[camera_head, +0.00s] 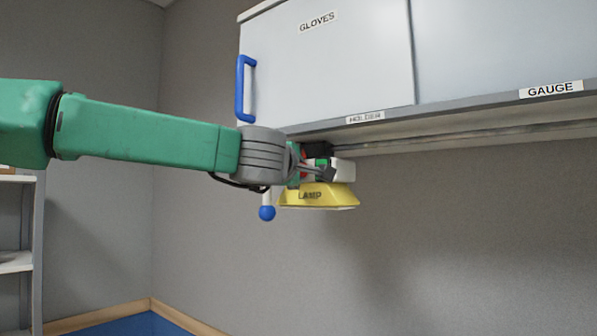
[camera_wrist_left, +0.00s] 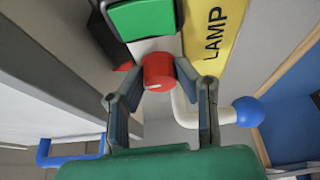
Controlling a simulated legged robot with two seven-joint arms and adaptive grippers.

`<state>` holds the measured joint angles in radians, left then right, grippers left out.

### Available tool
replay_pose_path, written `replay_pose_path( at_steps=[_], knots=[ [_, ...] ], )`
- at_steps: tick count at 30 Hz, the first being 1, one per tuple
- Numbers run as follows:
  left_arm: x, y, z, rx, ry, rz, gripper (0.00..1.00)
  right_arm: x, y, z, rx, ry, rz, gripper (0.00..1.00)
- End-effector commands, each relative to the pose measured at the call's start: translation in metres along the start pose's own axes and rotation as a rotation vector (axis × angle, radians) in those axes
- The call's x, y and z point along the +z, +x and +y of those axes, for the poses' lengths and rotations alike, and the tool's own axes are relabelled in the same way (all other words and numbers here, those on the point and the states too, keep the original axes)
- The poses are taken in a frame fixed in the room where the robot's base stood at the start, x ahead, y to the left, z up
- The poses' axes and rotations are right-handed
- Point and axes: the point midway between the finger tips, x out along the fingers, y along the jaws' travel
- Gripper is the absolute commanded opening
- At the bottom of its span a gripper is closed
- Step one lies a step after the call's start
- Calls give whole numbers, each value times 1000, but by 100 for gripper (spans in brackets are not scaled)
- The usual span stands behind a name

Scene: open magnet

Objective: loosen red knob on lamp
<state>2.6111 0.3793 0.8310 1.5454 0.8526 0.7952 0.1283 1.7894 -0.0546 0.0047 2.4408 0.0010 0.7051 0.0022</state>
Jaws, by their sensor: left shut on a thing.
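The yellow lamp (camera_head: 318,197), labelled LAMP, hangs under the cabinet in the head view; its yellow side also shows in the left wrist view (camera_wrist_left: 212,35). The red knob (camera_wrist_left: 158,71) has a white mark on its face and sits between the fingers of my left gripper (camera_wrist_left: 155,85) in the wrist view. The gripper is shut on the knob. In the head view my left gripper (camera_head: 312,170) is at the lamp's mount and mostly hides the knob. My right gripper is in neither view.
The cabinet (camera_head: 325,65) above has a blue handle (camera_head: 243,88) and labels GLOVES, HOLDER and GAUGE. A blue ball on a white stem (camera_head: 267,212) hangs beside the lamp. A shelf (camera_head: 15,262) stands at the left. The space below the lamp is free.

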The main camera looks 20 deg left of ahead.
Motion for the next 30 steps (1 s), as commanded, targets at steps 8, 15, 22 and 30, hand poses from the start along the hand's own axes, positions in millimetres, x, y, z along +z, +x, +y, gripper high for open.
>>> replay_pose_path(
  at_steps=[8,15,22,30],
  knots=[
    [-1,1,-3,-9,-9,2,0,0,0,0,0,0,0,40],
    [-1,1,-4,-9,-8,2,34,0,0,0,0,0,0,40],
    [0,-1,-2,-6,-7,0,34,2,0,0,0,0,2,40],
    [0,-39,0,-4,-6,-3,34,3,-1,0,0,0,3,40]
  ],
)
